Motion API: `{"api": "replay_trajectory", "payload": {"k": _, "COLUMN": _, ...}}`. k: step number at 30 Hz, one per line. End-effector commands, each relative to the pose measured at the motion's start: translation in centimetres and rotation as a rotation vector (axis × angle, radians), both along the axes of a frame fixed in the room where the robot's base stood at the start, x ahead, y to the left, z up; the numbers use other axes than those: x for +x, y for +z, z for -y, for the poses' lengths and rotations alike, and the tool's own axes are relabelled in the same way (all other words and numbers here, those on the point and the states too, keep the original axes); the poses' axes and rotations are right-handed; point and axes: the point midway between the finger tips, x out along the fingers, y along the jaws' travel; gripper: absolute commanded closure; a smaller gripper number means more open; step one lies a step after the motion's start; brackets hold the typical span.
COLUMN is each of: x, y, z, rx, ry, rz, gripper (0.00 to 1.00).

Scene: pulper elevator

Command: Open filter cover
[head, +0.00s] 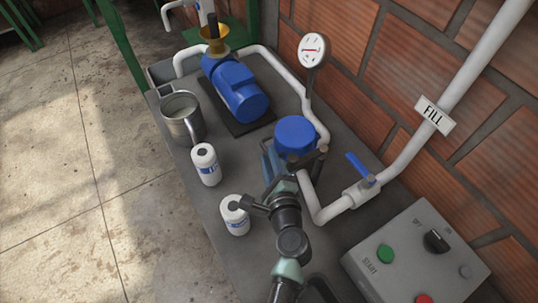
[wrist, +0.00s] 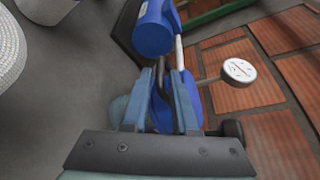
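The filter cover (head: 295,134) is a round blue cap on the pipe line in the middle of the bench. It looks closed, lying flat on top of the filter. My gripper (head: 272,160) is just in front and to the left of it, close to its edge; I cannot tell whether it touches. In the wrist view my gripper (wrist: 156,82) has its two blue-grey fingers apart. A dark bent bar shows between the fingers, with part of the blue cover (wrist: 163,112) behind it. My arm and gripper hide the lower filter.
A blue pump motor (head: 235,88) stands behind, beside a metal jug (head: 182,118). A gauge (head: 313,50), a blue-handled valve (head: 361,170) and a control box (head: 418,262) lie at right, near the brick wall.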

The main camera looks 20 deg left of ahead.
Motion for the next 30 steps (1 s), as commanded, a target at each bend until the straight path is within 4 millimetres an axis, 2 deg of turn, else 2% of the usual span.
{"api": "replay_trajectory", "payload": {"k": 11, "x": 0.45, "y": -0.13, "z": -0.33, "rx": -0.001, "ry": 0.001, "rz": 0.000, "gripper": 0.73}}
{"api": "replay_trajectory", "payload": {"k": 16, "x": 0.43, "y": -0.12, "z": -0.32, "rx": -0.001, "ry": 0.001, "rz": 0.000, "gripper": 1.00}}
{"api": "replay_trajectory", "payload": {"k": 30, "x": 0.42, "y": -0.15, "z": -0.29, "rx": 0.000, "ry": 0.001, "rz": -0.001, "gripper": 1.00}}
